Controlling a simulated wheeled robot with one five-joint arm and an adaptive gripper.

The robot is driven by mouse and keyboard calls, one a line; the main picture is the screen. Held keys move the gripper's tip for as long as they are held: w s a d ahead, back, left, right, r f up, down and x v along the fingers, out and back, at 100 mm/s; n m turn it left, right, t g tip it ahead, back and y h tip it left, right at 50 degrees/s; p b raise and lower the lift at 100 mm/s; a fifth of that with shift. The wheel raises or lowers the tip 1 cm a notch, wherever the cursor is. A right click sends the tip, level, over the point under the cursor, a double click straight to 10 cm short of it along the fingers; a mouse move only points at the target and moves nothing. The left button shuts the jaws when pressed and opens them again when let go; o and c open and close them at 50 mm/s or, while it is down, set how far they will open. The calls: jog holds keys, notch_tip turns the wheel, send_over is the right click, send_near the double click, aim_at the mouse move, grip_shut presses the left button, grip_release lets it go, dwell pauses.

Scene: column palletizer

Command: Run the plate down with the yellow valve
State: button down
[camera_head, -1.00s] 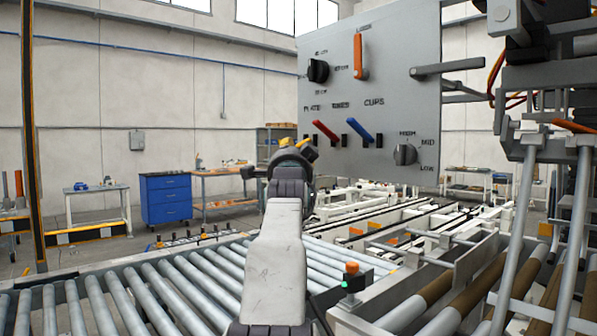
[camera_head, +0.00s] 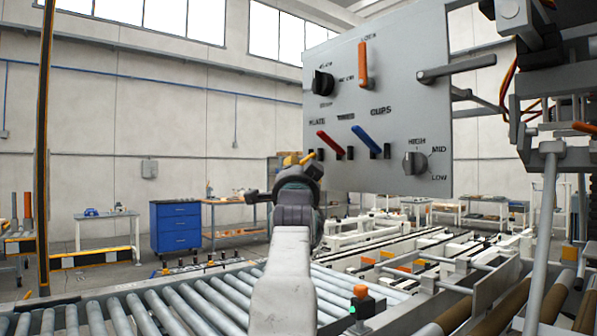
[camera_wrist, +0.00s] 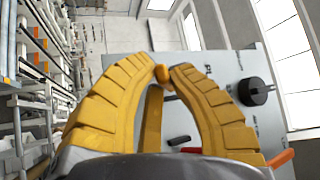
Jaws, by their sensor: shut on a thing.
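The yellow valve lever (camera_wrist: 153,112) is seen in the wrist view between my gripper's two yellow fingers. My gripper (camera_wrist: 165,73) is shut on its rounded end. In the head view my gripper (camera_head: 303,158) is at the lower left edge of the grey control panel (camera_head: 400,90), left of the red lever (camera_head: 328,142). The lever's base is mostly hidden behind my gripper there. The plate itself cannot be made out with certainty.
The panel also carries a blue lever (camera_head: 366,139), an orange upright lever (camera_head: 363,64), a black knob (camera_head: 322,82) and a HIGH/MID/LOW selector (camera_head: 415,162). Roller conveyors (camera_head: 180,310) lie below. A blue cabinet (camera_head: 175,228) stands behind.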

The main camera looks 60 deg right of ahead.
jog(key=c, duration=1.1)
grip_release()
jog(key=shift+c, duration=0.2)
jog(key=v, duration=1.2)
jog(key=shift+w, duration=0.1)
